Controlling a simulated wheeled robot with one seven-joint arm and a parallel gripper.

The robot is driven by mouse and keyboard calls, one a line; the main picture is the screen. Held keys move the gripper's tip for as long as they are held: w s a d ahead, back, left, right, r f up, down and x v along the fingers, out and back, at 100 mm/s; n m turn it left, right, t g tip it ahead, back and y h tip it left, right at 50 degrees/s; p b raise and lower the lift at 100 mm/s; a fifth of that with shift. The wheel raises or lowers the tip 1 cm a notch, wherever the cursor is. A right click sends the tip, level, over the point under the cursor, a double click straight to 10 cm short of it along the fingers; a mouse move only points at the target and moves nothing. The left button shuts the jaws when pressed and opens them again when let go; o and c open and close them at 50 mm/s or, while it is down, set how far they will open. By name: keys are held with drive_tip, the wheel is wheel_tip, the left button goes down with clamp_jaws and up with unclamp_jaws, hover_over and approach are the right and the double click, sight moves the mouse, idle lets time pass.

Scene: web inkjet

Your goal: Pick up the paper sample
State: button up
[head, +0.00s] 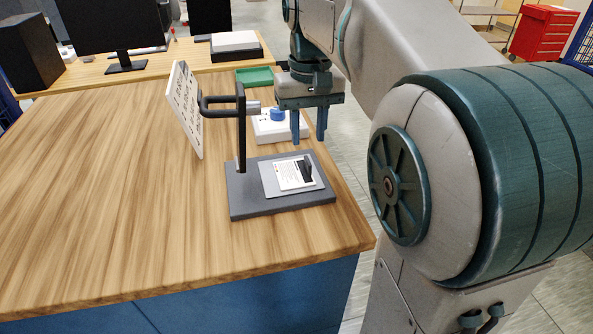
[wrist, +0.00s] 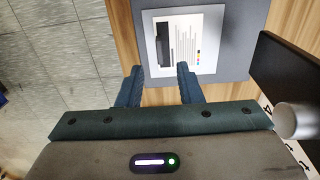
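The paper sample (head: 290,177) is a small white printed sheet with a black bar at one side. It lies on a pale square on the grey base (head: 246,198) of a stand with a black post. In the wrist view the sample (wrist: 183,42) shows dark text lines and small colour patches. My gripper (head: 309,138) is open and empty, pointing down above the back part of the base. In the wrist view its blue fingertips (wrist: 159,72) are spread apart, just short of the sample, with nothing between them.
The black post (head: 241,130) carries a grey cylinder (head: 253,107) left of my gripper. A tilted white panel (head: 185,108) stands further left. A white box with a blue knob (head: 277,115) and a green tray (head: 254,76) lie behind. The wooden table (head: 110,190) is clear at left.

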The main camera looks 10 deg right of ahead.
sight(308, 160)
drive_tip(key=shift+f+p, duration=0.3)
drive_tip(key=shift+f, duration=2.8)
drive_tip(key=shift+c, duration=0.3)
clamp_jaws()
